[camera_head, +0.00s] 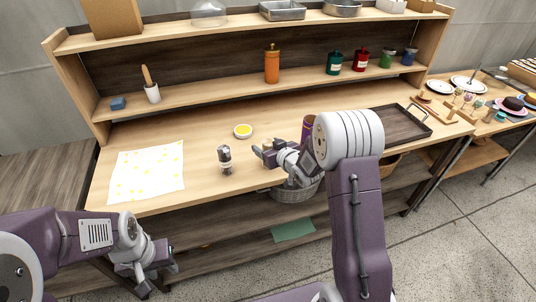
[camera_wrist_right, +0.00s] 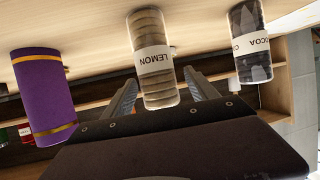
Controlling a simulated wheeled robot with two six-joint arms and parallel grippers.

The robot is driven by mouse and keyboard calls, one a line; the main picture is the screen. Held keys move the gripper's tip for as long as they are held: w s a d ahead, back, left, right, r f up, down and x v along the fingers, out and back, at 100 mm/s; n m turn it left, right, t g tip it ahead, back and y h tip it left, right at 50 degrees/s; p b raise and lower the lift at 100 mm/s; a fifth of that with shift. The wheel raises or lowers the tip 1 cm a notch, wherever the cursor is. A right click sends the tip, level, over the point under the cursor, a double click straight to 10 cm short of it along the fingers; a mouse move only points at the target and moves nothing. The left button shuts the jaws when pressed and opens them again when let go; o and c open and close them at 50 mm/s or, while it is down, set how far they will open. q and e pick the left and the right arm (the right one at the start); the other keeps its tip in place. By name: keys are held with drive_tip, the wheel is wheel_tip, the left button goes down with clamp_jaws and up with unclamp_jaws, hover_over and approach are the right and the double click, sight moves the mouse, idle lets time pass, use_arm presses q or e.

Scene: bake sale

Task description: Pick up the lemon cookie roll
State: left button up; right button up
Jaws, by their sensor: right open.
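The lemon cookie roll (camera_wrist_right: 153,58) is a clear cylinder of tan cookies with a white LEMON label, upside down in the right wrist view. My right gripper (camera_wrist_right: 162,92) is open, with one finger on each side of the roll in that picture; I cannot tell whether they touch it. In the head view my right gripper (camera_head: 266,154) is over the table's front part, and I cannot make out the lemon roll there. My left gripper (camera_head: 158,280) is open and empty, low in front of the table at the left.
A dark cocoa roll (camera_wrist_right: 250,42) stands on one side, also in the head view (camera_head: 225,160); a purple cylinder (camera_wrist_right: 42,95) stands on the other. A yellow-filled bowl (camera_head: 243,131) is behind. A patterned sheet (camera_head: 147,172) lies left, a dark tray (camera_head: 398,124) right.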

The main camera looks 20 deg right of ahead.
drive_tip(key=shift+s+d, duration=0.1)
drive_tip(key=c, duration=1.1)
drive_tip(key=shift+o, duration=0.2)
drive_tip(key=shift+r, duration=0.1)
wheel_tip(320, 180, up, 10)
drive_tip(key=shift+f+p, duration=0.25)
drive_tip(key=shift+p, duration=1)
drive_tip(key=shift+r, duration=0.25)
